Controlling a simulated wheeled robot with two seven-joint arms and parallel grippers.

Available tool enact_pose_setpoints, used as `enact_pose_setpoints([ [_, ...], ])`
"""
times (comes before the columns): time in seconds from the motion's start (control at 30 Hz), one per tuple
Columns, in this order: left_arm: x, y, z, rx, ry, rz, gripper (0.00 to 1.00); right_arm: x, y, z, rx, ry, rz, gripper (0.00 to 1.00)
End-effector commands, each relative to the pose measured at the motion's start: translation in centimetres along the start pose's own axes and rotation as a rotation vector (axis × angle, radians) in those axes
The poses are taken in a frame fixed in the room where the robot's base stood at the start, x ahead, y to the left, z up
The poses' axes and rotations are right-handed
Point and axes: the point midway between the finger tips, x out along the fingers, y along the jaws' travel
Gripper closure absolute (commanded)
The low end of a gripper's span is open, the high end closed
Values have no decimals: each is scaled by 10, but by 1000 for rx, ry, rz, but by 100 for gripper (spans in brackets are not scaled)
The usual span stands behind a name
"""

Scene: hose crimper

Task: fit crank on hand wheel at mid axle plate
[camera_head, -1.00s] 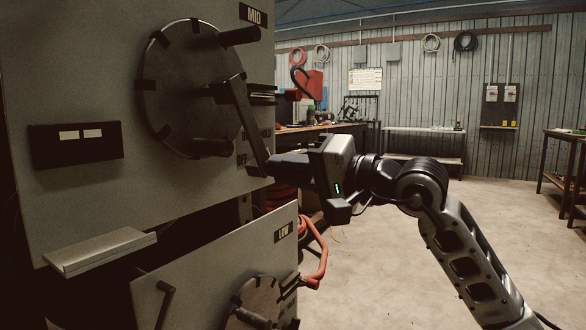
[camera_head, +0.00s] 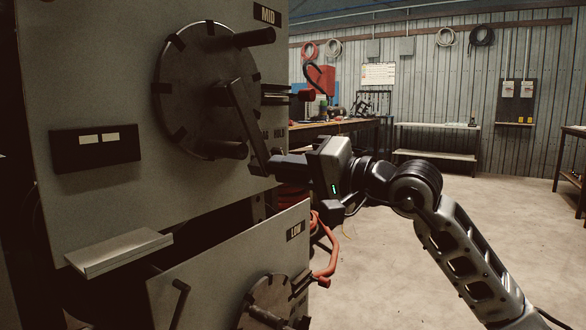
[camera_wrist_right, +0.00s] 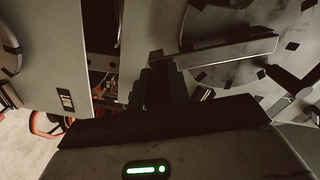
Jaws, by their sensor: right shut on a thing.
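The mid hand wheel (camera_head: 186,105) is a dark, notched disc with projecting pegs on the upright plate (camera_head: 95,195) marked MID. The crank (camera_head: 244,118) is a dark flat bar that slants down to the right in front of the wheel's right side. Its upper end overlaps the hub; I cannot tell whether it is seated. My right gripper (camera_head: 274,164) is shut on the crank's lower end. In the right wrist view the crank (camera_wrist_right: 225,62) runs right from the gripper (camera_wrist_right: 158,85) across the wheel face. My left gripper is not in view.
A lower plate marked LOW (camera_head: 215,265) carries another notched wheel (camera_head: 268,300) and a small handle (camera_head: 178,295). A ledge (camera_head: 120,252) juts out below the mid plate. An orange hose (camera_head: 333,255) hangs beside the plates. The floor on the right is clear.

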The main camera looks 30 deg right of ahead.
Motion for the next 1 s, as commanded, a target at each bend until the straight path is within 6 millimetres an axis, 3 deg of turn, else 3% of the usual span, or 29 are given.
enact_pose_setpoints([
  [0.03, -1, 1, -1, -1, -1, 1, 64, 1, -2, -1, 0, 3, -5, 100],
  [0.07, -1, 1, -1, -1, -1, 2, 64, 1, -2, -1, 0, 3, -5, 78],
  [0.13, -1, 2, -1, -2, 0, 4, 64, 1, -2, -1, 0, 3, -5, 59],
  [0.17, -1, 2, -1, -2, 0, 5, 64, 1, -2, -1, 0, 2, -5, 55],
  [0.57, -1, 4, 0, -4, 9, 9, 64, -6, 3, 0, 1, 0, 3, 55],
  [1.0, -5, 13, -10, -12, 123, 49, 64, -84, 3, 2, 0, 2, -2, 55],
])
